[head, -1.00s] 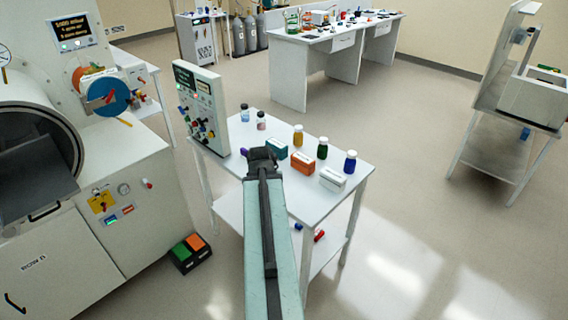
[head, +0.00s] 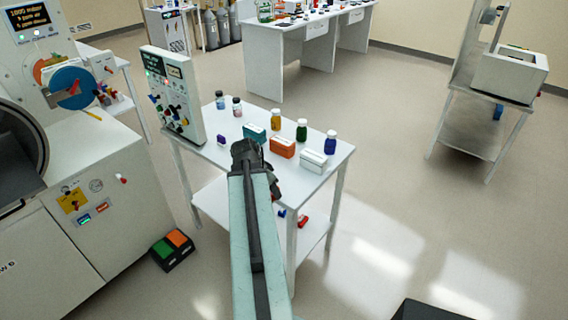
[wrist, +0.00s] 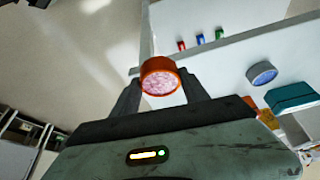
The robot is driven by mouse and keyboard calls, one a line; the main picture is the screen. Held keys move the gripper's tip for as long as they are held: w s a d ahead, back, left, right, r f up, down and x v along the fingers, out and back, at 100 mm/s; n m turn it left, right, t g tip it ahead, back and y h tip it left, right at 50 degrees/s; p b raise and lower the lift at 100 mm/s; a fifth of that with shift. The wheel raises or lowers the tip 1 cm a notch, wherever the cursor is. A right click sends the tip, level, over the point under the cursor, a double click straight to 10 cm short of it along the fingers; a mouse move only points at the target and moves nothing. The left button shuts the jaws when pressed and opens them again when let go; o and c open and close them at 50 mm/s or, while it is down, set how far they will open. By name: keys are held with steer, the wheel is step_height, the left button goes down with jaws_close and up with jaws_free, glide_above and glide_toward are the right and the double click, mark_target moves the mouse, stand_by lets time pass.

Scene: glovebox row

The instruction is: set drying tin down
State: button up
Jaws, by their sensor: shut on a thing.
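My gripper (head: 247,152) is over the near part of the white table (head: 228,129) in the head view. In the wrist view my gripper (wrist: 160,86) is shut on a round orange-red tin (wrist: 159,78), with a finger on each side. The tin has pink, grainy contents and its open face shows to the wrist camera. In the head view my gripper and arm largely hide the tin. I cannot tell how far the tin is above the table.
On the table stand a teal box (head: 254,133), an orange box (head: 283,147), a white box (head: 313,161) and several bottles, including a blue one (head: 330,143). A control panel (head: 173,95) stands at its left. A round blue-grey thing (wrist: 262,74) shows in the wrist view.

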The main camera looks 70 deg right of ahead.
steer(key=b, duration=0.1)
glide_toward(298, 184)
steer(key=shift+s+d+f, duration=0.35)
steer(key=shift+d+f, duration=0.35)
steer(key=shift+f, duration=0.1)
steer(key=b+x, duration=0.3)
steer(key=shift+f+b, duration=0.3)
steer(key=shift+f, duration=0.1)
steer(key=shift+f+b, duration=0.3)
steer(key=shift+r, duration=0.25)
steer(key=shift+f, duration=0.2)
steer(key=o, duration=1.4)
steer(key=shift+r, duration=0.1)
